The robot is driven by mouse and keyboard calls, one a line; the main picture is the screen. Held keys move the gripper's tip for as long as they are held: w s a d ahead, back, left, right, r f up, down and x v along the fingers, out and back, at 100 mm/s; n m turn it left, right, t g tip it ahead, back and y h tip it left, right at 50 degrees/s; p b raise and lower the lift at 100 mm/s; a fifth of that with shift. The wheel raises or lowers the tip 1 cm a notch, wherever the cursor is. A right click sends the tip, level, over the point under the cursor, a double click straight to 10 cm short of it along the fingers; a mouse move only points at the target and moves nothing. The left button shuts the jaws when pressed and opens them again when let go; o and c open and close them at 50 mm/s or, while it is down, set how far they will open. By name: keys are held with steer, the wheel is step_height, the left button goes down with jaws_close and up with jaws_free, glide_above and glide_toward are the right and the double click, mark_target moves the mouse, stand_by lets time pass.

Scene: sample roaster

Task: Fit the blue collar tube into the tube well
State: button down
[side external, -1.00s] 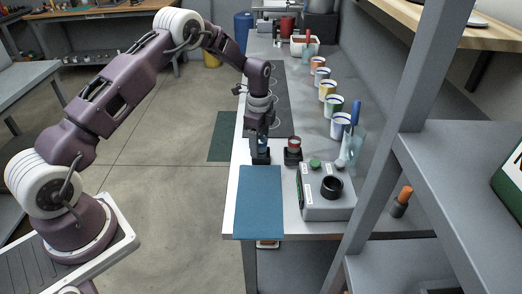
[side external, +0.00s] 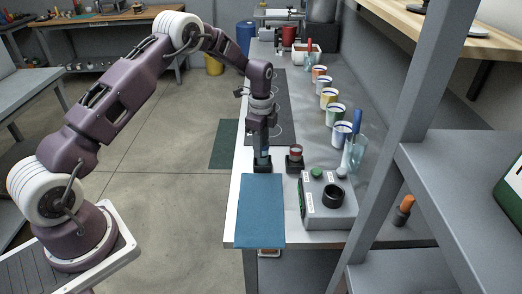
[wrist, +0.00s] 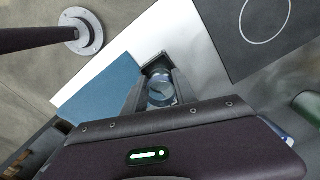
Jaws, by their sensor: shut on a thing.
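The blue collar tube (wrist: 160,92) is between the two fingers of my gripper (wrist: 160,97) in the wrist view, its clear round end facing the camera. In the side view my gripper (side external: 263,150) points straight down and is shut on the tube, which shows there only as a small bluish patch. A black square block (side external: 262,167) is directly below the fingers, just behind the blue mat; it also shows in the wrist view (wrist: 155,62). It may be the tube well. I cannot tell whether the tube's lower end is inside it.
A red-topped container (side external: 295,152) on a black base stands close to the right. The blue mat (side external: 262,210) lies in front, beside the grey control box (side external: 325,210). Several cups, including a green-banded one (side external: 335,114), line the bench's right side.

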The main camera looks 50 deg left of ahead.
step_height(320, 180, up, 7)
steer(key=s+d+r+n, duration=0.1)
steer(key=s+d+n, duration=0.2)
steer(key=s+n, duration=0.45)
steer(key=s+d+r+n, duration=0.1)
steer(key=s+d+n, duration=0.2)
steer(key=s+n, duration=0.45)
steer(key=w+d+r+m, duration=0.1)
steer(key=w+d+r, duration=0.3)
steer(key=w+d, duration=0.85)
steer(key=w+d+r+m, duration=0.1)
steer(key=d+m, duration=0.1)
steer(key=d, duration=0.6)
steer(key=shift+w+d+r, duration=0.2)
steer(key=shift+f, duration=2.95)
steer(key=shift+f, duration=2.1)
steer(key=c, duration=0.9)
jaws_free()
